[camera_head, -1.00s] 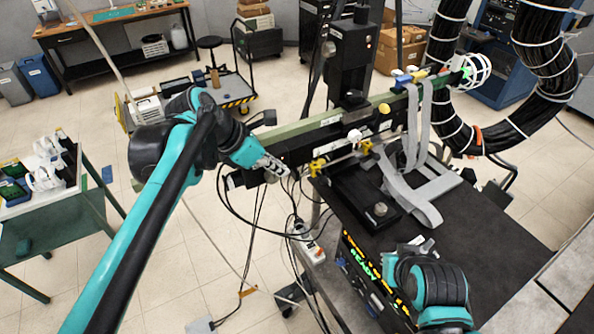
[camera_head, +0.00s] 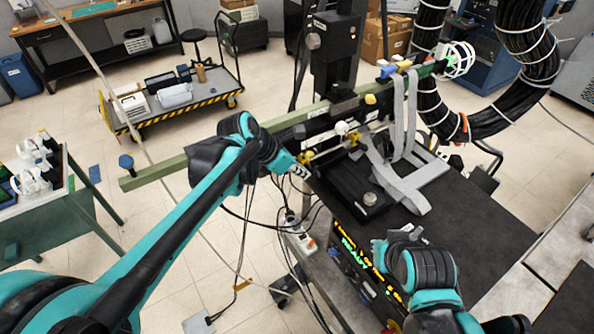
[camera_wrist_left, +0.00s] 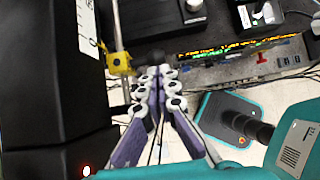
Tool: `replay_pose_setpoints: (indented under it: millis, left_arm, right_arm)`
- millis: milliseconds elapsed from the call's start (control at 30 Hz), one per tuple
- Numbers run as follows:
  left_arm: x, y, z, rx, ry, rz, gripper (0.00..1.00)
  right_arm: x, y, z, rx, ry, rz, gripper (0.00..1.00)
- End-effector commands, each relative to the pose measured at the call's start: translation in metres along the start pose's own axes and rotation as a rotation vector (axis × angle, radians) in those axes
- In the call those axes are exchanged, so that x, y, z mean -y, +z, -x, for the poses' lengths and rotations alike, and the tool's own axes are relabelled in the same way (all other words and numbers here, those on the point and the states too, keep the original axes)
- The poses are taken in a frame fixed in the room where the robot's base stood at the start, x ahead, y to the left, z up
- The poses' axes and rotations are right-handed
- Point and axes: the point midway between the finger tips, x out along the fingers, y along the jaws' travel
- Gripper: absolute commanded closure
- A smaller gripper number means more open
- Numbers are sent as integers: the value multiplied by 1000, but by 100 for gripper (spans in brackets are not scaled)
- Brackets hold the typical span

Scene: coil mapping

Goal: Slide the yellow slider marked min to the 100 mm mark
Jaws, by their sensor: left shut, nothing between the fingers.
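Two yellow sliders sit on a thin rod along the long rail (camera_head: 165,172) in the head view: a left one (camera_head: 305,157) and a right one (camera_head: 353,138). I cannot read their marks or the millimetre scale. My left gripper (camera_head: 302,173) is shut and empty, just below and in front of the left slider. In the left wrist view, the shut fingertips (camera_wrist_left: 161,72) are to the right of a yellow slider (camera_wrist_left: 120,63), close to it; contact cannot be told.
A black base block (camera_head: 360,190) and grey straps (camera_head: 410,185) lie on the dark table (camera_head: 460,235), right of the sliders. A lit display box (camera_head: 355,262) stands at the table's front edge. Black cables hang below my left gripper. A cart (camera_head: 180,105) stands behind.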

Motion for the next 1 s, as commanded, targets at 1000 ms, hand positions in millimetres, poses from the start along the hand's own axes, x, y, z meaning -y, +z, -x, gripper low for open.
replay_pose_setpoints:
  millis: [1000]
  left_arm:
    - [0,88,-64,1,0,0,100]
  right_arm:
    - [0,8,-11,0,0,0,100]
